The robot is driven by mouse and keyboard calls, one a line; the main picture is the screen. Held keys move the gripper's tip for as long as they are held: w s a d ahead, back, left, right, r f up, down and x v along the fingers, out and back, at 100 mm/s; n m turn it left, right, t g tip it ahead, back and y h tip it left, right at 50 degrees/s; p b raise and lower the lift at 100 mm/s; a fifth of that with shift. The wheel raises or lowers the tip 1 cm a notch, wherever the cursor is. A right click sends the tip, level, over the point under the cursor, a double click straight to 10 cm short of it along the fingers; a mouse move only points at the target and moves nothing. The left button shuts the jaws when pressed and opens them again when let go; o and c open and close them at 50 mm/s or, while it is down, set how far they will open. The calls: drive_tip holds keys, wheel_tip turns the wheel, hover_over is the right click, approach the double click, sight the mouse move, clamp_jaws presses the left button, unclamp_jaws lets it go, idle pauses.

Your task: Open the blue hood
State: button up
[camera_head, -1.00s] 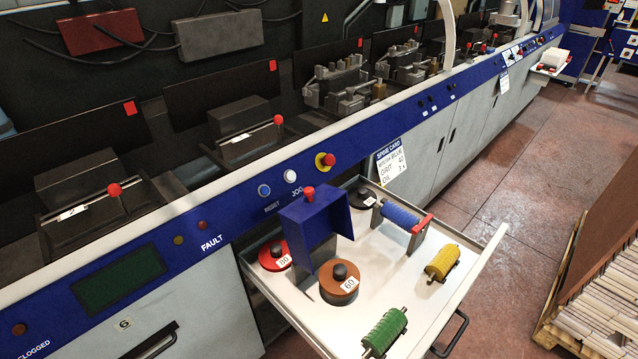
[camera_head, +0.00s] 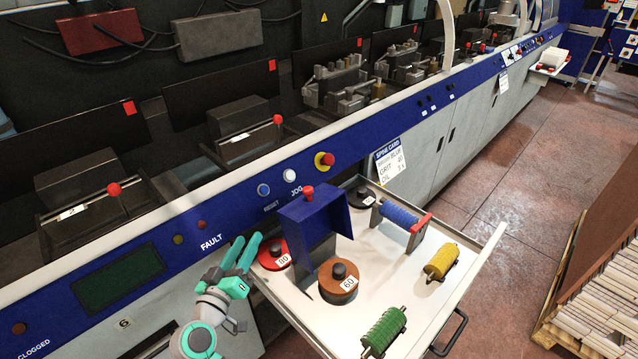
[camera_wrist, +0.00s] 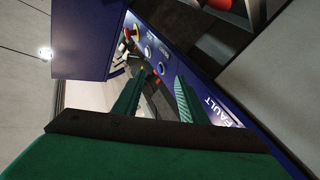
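The blue hood (camera_head: 312,222) stands at the panel end of the pulled-out drawer, with a red knob (camera_head: 309,192) on top and a grey block partly under it. A large blue surface, likely the hood (camera_wrist: 92,40), fills the upper left of the wrist view. My gripper (camera_head: 248,245) is left of the hood in the head view, near the drawer's left edge and apart from the hood. In the wrist view its two green fingers (camera_wrist: 160,80) are spread with nothing between them.
The white drawer (camera_head: 408,255) holds a red disc (camera_head: 274,256), an orange disc (camera_head: 338,282), a black disc (camera_head: 361,198) and blue, yellow and green rollers. The blue control panel (camera_head: 215,215) runs behind. Open floor (camera_head: 540,230) lies right of the drawer.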

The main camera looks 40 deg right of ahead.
wheel_tip(320, 180, up, 7)
drive_tip(key=d+m+g+h, duration=0.2)
drive_tip(key=d+m+g, duration=0.1)
drive_tip(key=m+g+h, duration=0.1)
drive_tip(key=m+g, duration=0.6)
approach(311, 187)
drive_tip(key=d, duration=0.3)
drive_tip(key=shift+d+f, duration=0.2)
drive_tip(key=shift+d, duration=0.05)
drive_tip(key=d, duration=0.7)
drive_tip(key=shift+w+d, duration=0.15)
drive_tip(key=shift+d, duration=1.1)
